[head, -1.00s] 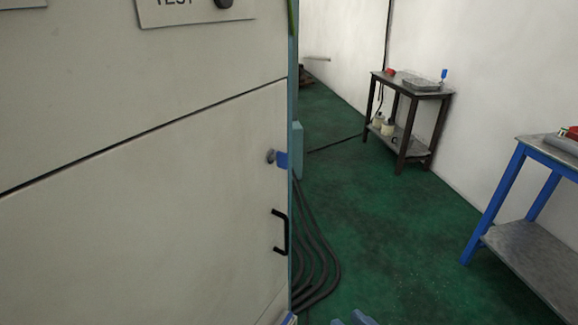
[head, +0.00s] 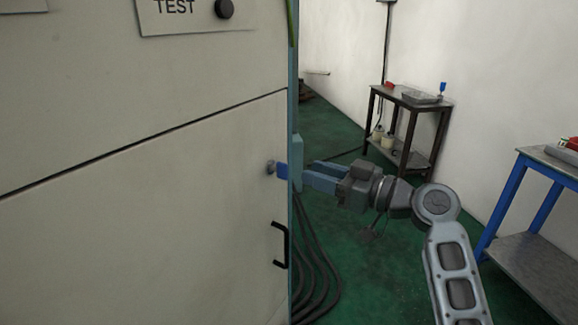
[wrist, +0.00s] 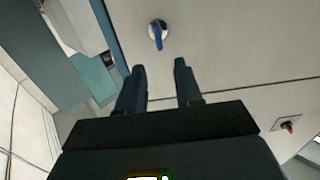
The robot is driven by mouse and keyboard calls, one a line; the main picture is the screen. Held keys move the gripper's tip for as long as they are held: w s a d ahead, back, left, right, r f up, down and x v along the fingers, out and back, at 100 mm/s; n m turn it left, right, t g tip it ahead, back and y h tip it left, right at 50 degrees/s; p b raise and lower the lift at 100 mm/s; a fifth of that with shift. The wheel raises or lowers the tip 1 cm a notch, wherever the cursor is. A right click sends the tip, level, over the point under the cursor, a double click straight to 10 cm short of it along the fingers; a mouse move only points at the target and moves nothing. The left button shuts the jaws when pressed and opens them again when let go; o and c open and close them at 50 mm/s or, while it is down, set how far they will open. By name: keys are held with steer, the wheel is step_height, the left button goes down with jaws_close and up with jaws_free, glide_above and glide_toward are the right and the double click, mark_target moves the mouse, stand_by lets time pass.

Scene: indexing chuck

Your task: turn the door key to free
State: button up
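The door key is a small blue tab (head: 282,171) in a round grey lock (head: 270,167) near the right edge of the pale cabinet door. In the wrist view the blue key (wrist: 157,40) hangs from its round lock, beyond my fingertips and roughly between their lines. My gripper (head: 308,172) is just right of the key in the head view, with its blue fingers pointing toward it. In the wrist view the fingers of my gripper (wrist: 160,66) are apart with nothing between them.
A black door handle (head: 284,245) is below the key. A "TEST" plate with a black knob (head: 224,9) is above. Dark hoses (head: 315,260) run along the floor beside the cabinet. A dark table (head: 425,104) and a blue-legged table (head: 545,160) stand at the right.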

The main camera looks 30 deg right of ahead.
mark_target(287, 165)
steer(key=p+x, duration=0.1)
steer(key=x, duration=0.6)
steer(key=shift+w, duration=0.1)
steer(key=shift+c, duration=0.5)
jaws_close()
steer(key=shift+a, duration=0.1)
